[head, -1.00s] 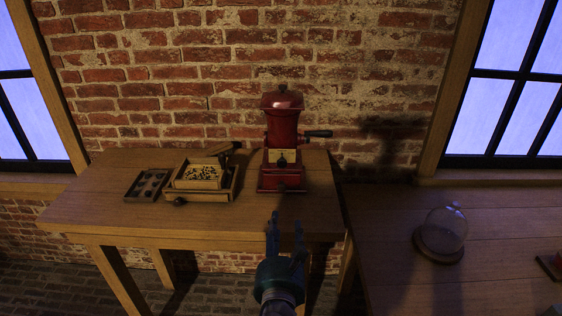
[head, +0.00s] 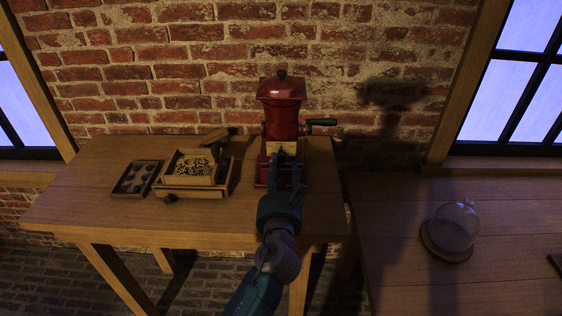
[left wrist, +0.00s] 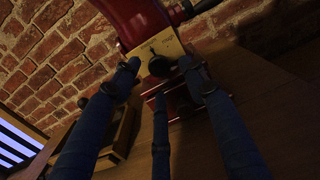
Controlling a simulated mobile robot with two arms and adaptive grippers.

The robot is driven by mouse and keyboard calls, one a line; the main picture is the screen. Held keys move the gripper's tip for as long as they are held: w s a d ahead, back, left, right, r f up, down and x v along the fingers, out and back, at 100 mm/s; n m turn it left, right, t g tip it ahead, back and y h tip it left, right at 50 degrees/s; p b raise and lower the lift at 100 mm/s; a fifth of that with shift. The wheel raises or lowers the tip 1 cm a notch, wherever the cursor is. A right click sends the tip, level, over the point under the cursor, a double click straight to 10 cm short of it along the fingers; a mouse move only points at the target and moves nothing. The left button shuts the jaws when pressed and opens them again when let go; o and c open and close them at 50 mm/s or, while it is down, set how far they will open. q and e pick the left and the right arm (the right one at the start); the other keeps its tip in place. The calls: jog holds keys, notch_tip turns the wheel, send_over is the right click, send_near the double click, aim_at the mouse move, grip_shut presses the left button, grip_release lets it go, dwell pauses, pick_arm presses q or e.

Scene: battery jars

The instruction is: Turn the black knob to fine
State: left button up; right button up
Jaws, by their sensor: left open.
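A red grinder (head: 281,104) stands on the wooden table against the brick wall. Its pale yellow plate (head: 282,147) faces me. The left wrist view shows this plate (left wrist: 165,46) tilted, with a dark round knob (left wrist: 160,67) low on it. My left gripper (head: 286,163) reaches up to the front of the grinder and hides the knob in the head view. In the left wrist view its blue fingers (left wrist: 161,68) are spread, with tips on either side of the knob. I cannot tell whether they touch it. The plate's markings are too small to read. My right gripper is out of view.
A wooden box (head: 197,167) with speckled contents and a dark tray (head: 137,179) stand left of the grinder. The crank handle (head: 323,122) sticks out to its right. A glass dome (head: 455,226) stands on the right table (head: 400,255).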

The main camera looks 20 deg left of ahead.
aim_at(281, 156)
pick_arm(q)
jog(key=x, duration=0.2)
jog(key=shift+w, duration=0.4)
jog(key=shift+c, duration=1)
grip_shut()
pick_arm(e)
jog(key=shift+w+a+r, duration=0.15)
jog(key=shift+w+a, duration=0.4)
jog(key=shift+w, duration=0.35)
pick_arm(q)
jog(key=shift+f, duration=0.2)
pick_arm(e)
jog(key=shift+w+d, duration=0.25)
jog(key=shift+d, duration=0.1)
